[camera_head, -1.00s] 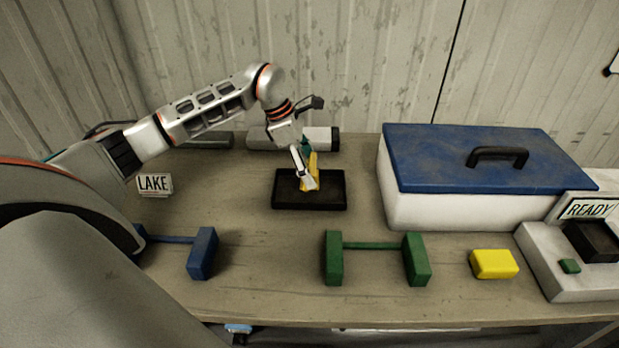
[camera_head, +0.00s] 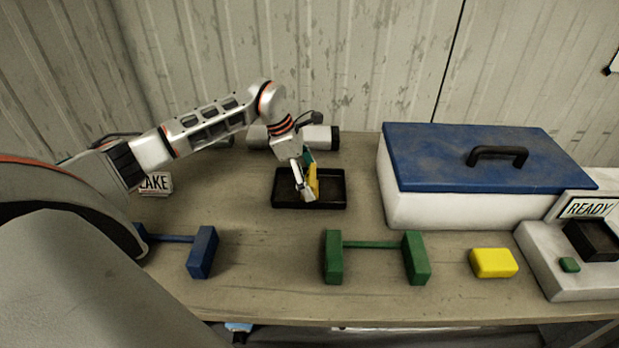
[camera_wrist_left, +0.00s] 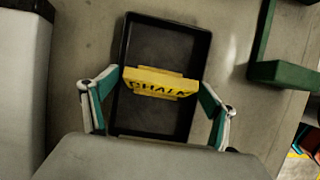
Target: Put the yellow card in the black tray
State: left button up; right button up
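The yellow card (camera_head: 314,181), marked CHALK in the left wrist view (camera_wrist_left: 160,83), stands between the fingers of my left gripper (camera_head: 307,182). The fingers in the left wrist view (camera_wrist_left: 160,88) meet its two ends, so the gripper looks shut on it. The card is over the inside of the black tray (camera_head: 338,189), whose rim also shows in the left wrist view (camera_wrist_left: 124,40). I cannot tell whether the card's lower edge touches the tray floor. My right gripper is not in view.
A green rack (camera_head: 333,258) and a blue rack (camera_head: 203,253) stand in front. A yellow block (camera_head: 494,263) lies at right. A white box with a blue lid (camera_head: 440,160) stands right of the tray. A grey cylinder (camera_head: 320,138) lies behind. A LAKE sign (camera_head: 158,183) is at left.

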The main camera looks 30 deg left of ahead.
pick_arm(q)
jog(key=v, duration=1.2)
jog(key=shift+r+b, duration=0.2)
jog(key=shift+b, duration=0.2)
jog(key=shift+d, duration=0.1)
